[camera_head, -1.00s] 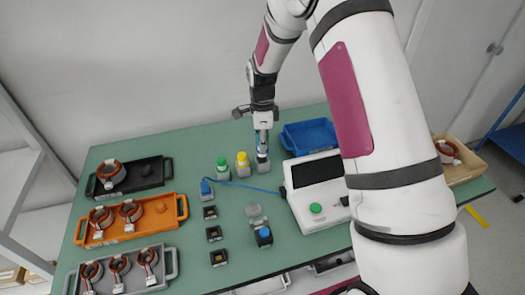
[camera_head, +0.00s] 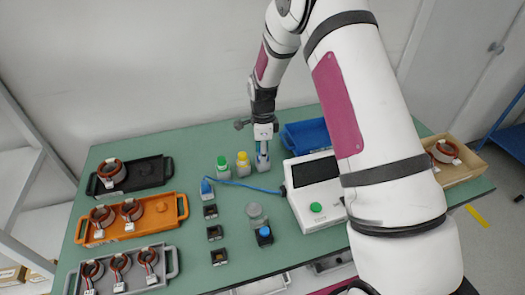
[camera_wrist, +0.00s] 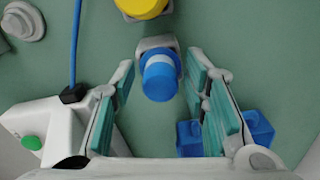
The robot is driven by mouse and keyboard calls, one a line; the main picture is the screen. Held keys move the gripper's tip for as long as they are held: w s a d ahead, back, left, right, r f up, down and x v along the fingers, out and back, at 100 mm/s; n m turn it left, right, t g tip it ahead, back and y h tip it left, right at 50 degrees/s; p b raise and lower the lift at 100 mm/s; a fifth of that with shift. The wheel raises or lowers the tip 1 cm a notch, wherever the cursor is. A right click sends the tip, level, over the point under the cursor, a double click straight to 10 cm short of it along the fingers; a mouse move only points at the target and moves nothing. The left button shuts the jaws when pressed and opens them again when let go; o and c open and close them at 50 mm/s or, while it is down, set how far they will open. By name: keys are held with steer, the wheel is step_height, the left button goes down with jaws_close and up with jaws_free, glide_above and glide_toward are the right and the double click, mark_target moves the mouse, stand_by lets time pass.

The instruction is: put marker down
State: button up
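The marker (camera_wrist: 160,78) shows in the wrist view as a blue cylinder with a pale band, seen nearly end-on between the fingers. It stands at a grey holder (camera_wrist: 155,43); how deep it sits is hard to tell. My gripper (camera_wrist: 160,72) has its teal-padded fingers apart, with a narrow gap on each side of the marker. In the head view my gripper (camera_head: 263,142) is directly above the marker (camera_head: 262,153) and its grey holder (camera_head: 263,166), near the back of the green table. The marker's upper end is partly hidden by the gripper there.
A yellow-capped bottle (camera_head: 243,162) and a green-capped bottle (camera_head: 223,166) stand close left. A blue bin (camera_head: 308,136) and a white device (camera_head: 322,205) lie right. A blue cable (camera_head: 245,186) crosses in front. Orange (camera_head: 160,226), black (camera_head: 150,172) and grey (camera_head: 152,285) trays line the left.

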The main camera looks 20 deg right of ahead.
steer(key=s+r+n+t, duration=0.1)
steer(key=s+r+n, duration=0.15)
steer(key=r, duration=0.85)
steer(key=s+r+n, duration=0.2)
steer(key=s+r, duration=0.2)
steer(key=r, duration=0.8)
steer(key=s+r+n+t, duration=0.2)
steer(key=s+r+n, duration=0.2)
steer(key=s+n, duration=0.4)
steer(key=s+r+n+t+b, duration=0.1)
steer(key=s+r+n, duration=0.3)
steer(key=s, duration=1.4)
steer(key=n+t, duration=0.1)
steer(key=n, duration=0.3)
steer(key=shift+r, duration=0.3)
steer(key=shift+d, duration=0.1)
